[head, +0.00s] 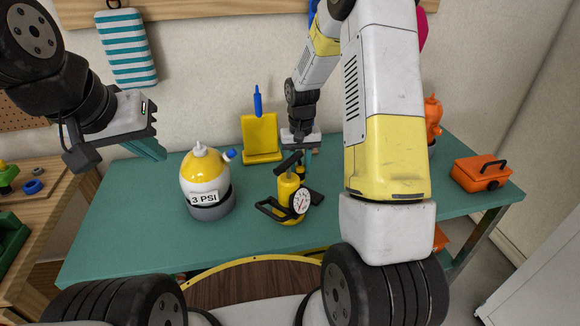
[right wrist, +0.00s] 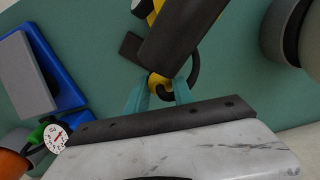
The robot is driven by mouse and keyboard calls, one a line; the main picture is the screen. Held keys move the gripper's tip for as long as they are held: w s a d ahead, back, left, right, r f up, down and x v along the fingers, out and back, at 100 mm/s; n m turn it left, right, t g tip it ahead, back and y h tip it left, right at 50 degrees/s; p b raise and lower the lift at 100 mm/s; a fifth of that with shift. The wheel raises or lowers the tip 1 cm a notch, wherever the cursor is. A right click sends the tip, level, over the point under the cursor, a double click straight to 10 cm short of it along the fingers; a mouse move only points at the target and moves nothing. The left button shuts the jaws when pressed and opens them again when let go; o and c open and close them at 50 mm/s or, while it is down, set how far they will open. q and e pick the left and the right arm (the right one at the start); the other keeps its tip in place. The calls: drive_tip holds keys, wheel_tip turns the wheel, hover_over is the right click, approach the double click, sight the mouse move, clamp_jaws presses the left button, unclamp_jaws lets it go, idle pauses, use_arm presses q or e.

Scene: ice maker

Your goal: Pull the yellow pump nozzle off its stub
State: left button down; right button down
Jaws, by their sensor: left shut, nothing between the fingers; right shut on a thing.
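The yellow pump (head: 289,190) stands on the teal table, with a white dial gauge (head: 301,201) on its front and a black handle on top. My right gripper (head: 307,158) is just behind the pump. In the right wrist view its teal fingers (right wrist: 157,97) are shut on the yellow nozzle (right wrist: 158,83), a small ring-like piece with a dark centre. A black hose curves beside it. The pump's dark handle (right wrist: 182,40) hides part of this area, and I cannot make out the stub. My left gripper (head: 152,150) is shut and empty above the table's left side.
A yellow-white flask (head: 205,176) marked 3 PSI stands left of the pump. A yellow stand (head: 260,137) is behind. An orange toolbox (head: 481,172) is at the right. A blue tray (right wrist: 52,70) shows in the right wrist view. The table's front left is clear.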

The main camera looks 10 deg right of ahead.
drive_tip(key=shift+r, duration=0.1)
drive_tip(key=shift+r, duration=1.9)
